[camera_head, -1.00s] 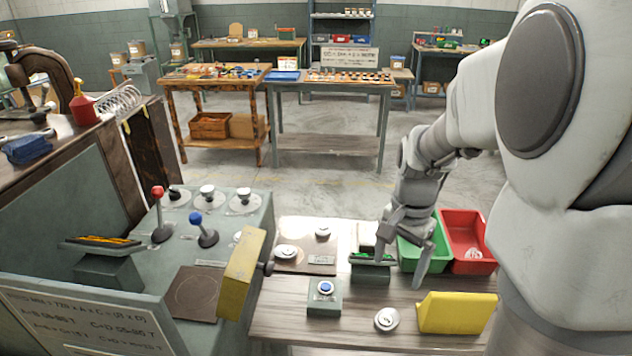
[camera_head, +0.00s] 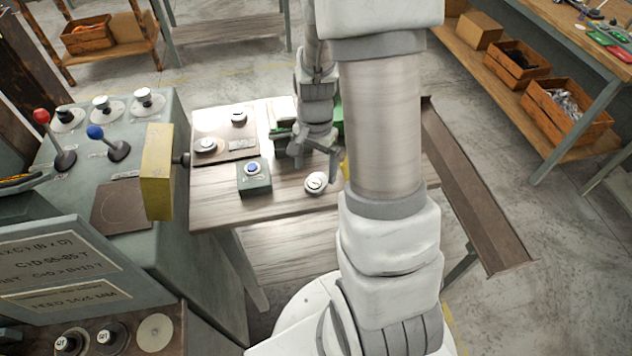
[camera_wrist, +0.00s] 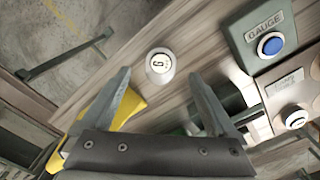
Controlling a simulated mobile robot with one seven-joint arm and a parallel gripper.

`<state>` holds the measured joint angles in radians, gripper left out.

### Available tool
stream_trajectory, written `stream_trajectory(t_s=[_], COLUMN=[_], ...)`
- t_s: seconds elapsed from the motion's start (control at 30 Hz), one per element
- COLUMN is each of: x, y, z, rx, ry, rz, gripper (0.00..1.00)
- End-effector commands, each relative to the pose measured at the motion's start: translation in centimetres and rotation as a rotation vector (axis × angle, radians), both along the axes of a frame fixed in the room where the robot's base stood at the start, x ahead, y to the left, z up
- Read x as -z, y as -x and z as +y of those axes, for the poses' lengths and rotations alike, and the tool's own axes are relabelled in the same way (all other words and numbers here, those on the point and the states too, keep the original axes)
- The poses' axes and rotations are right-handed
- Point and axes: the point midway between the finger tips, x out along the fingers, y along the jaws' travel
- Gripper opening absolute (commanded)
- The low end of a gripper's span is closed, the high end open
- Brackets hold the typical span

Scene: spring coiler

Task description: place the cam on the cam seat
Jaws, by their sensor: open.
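A round metal piece with a pale, marked top, which looks like a cam (camera_head: 316,183), sits on the near edge of the wooden table. It also shows in the wrist view (camera_wrist: 160,66), just beyond my fingertips. My gripper (camera_head: 318,162) is open and empty, pointing down close behind this piece. In the wrist view the open fingers (camera_wrist: 161,80) are spread on either side of its line, apart from it. Similar knobbed pieces stand at the lower left (camera_head: 115,335), beside a bare pale disc (camera_head: 155,332). I cannot tell which spot is the cam seat.
A block with a blue button (camera_head: 253,172), labelled GAUGE in the wrist view (camera_wrist: 270,45), stands left of the piece. A brown plate with knobs (camera_head: 225,147) lies behind it. A yellow holder (camera_wrist: 126,108) is near my left finger. Levers (camera_head: 95,132) stand on the left console.

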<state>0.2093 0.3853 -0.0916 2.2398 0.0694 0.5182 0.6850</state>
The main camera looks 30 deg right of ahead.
Motion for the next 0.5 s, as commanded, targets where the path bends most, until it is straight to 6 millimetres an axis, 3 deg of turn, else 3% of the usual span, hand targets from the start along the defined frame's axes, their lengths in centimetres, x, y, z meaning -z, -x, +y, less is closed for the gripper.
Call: stream_trajectory(t_s=[0.3,0.5], x=[4.0,4.7], y=[-0.1,-0.2], z=[-0.1,-0.1], rx=[0.0,0.001], ry=[-0.001,0.0], rz=[0.004,0.001], gripper=[0.94,0.94])
